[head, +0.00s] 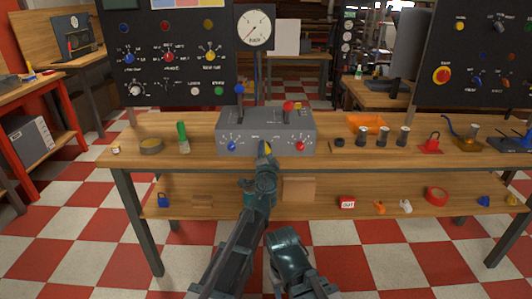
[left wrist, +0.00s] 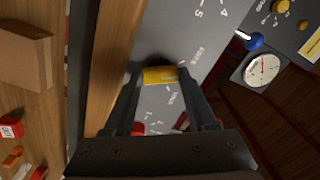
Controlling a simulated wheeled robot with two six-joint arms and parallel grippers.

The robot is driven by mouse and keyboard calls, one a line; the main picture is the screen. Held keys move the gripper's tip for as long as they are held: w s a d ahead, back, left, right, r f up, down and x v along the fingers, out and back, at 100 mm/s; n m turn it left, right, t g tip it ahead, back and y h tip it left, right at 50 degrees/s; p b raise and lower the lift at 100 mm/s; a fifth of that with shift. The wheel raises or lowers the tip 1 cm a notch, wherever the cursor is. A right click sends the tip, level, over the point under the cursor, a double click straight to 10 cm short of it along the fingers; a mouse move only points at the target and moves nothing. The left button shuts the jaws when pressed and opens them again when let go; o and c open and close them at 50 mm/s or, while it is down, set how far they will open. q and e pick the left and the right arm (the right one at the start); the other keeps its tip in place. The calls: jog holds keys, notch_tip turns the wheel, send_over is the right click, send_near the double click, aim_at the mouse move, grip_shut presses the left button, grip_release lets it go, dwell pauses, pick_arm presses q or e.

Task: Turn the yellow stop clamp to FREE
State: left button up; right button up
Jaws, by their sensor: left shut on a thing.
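The yellow stop clamp (head: 268,148) is on the front of the grey control box (head: 226,139), between a blue knob (head: 231,146) and a red knob (head: 300,146). My left gripper (head: 263,150) reaches it from the front and hides part of it in the head view. In the left wrist view, the yellow clamp (left wrist: 160,75) lies between the two dark fingers of my left gripper (left wrist: 161,80), which is shut on it. White lettering lies on the panel on both sides of the clamp, too small to read surely.
Two levers, one with a blue knob (head: 239,89) and one with a red knob (head: 288,105), stand on the box top. A round gauge (head: 254,28) is behind.

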pick_arm(q)
jog(key=shift+n, duration=1.6)
jog(key=o, duration=1.4)
jog(key=shift+c, duration=0.2)
